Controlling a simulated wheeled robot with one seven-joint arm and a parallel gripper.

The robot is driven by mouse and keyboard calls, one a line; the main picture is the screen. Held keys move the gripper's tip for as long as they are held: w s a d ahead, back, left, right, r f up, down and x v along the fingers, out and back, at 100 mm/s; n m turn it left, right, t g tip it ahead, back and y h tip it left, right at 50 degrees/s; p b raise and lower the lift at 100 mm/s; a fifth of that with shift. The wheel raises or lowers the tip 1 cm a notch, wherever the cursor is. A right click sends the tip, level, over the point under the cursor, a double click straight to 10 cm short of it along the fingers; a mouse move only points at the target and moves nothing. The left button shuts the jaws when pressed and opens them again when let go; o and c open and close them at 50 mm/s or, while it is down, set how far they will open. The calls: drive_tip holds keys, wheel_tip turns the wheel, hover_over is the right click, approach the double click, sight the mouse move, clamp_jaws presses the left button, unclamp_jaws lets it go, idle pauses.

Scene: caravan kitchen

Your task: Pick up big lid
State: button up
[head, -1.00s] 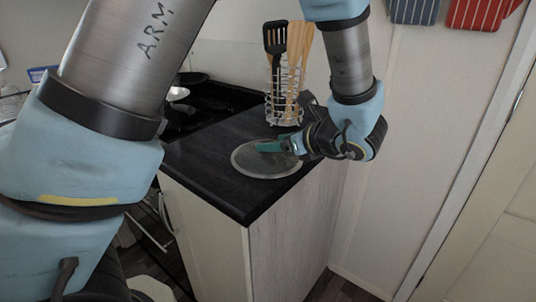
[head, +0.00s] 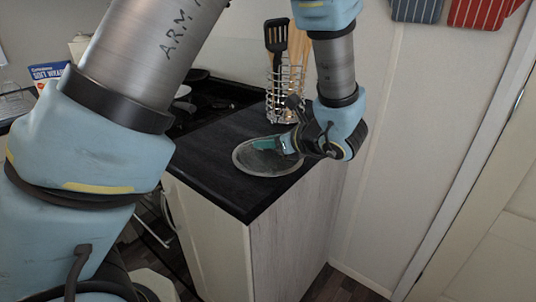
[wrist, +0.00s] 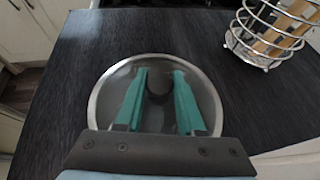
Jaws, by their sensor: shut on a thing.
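The big lid (head: 262,168) is a round glass lid with a metal rim. It is at the end of the dark counter in the head view, and it shows below the fingers in the wrist view (wrist: 95,103). My gripper (head: 265,144) is over the lid's middle. Its two green fingers (wrist: 158,80) are shut on the lid's dark knob, which shows between them in the wrist view. The fingers hide part of the knob. I cannot tell for certain whether the lid touches the counter.
A wire utensil holder (head: 286,92) with a black spatula and wooden utensils stands behind the lid, and its base also shows in the wrist view (wrist: 262,40). A dark stove (head: 205,100) is at the back left. The counter (wrist: 60,75) left of the lid is clear.

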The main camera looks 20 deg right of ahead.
clamp_jaws()
drive_tip(key=shift+r, duration=0.1)
